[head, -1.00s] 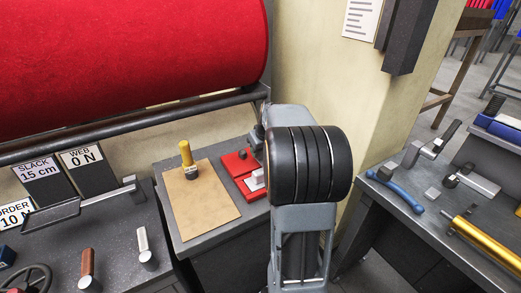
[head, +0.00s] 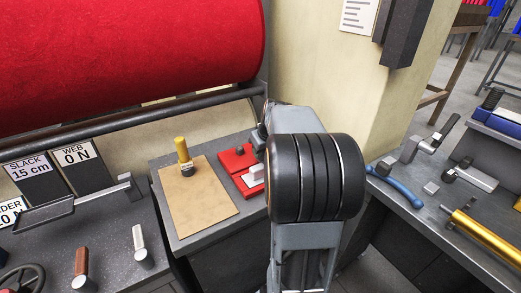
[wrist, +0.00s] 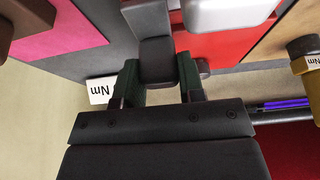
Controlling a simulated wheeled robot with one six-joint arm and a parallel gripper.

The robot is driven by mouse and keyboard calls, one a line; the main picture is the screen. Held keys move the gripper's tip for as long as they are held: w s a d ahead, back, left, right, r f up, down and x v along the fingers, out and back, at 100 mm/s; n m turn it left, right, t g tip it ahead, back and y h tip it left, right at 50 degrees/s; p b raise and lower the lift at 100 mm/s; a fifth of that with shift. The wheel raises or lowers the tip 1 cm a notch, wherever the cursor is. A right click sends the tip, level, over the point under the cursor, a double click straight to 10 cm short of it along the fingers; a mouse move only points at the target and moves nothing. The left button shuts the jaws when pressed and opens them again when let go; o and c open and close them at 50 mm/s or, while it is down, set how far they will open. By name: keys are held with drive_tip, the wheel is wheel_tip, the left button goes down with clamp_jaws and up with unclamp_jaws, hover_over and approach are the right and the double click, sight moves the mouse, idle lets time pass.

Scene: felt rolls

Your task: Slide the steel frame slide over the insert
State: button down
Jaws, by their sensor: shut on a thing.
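In the wrist view the two green-padded fingers of my gripper (wrist: 158,85) are shut on a dark block (wrist: 158,58). I cannot tell for sure whether this block is the grip of the steel frame slide. A red plate (wrist: 222,47) lies beyond it, with a pale, rounded block (wrist: 228,12) on it. In the head view the red plate (head: 231,163) sits on the low grey bench, with a dark knob and a pale block (head: 254,175) on it. My arm hides the plate's right side and most of my gripper there. The insert cannot be told apart with certainty.
A tan board (head: 200,201) with a yellow-handled tool (head: 182,152) lies left of the red plate. A big red felt roll (head: 120,60) and a dark bar are above. A right bench holds a blue handle (head: 398,187) and a brass cylinder (head: 485,238).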

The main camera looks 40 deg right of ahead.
drive_tip(key=shift+s, duration=0.15)
drive_tip(key=c, duration=0.7)
unclamp_jaws()
drive_tip(key=p+v, duration=0.1)
drive_tip(key=v, duration=1.3)
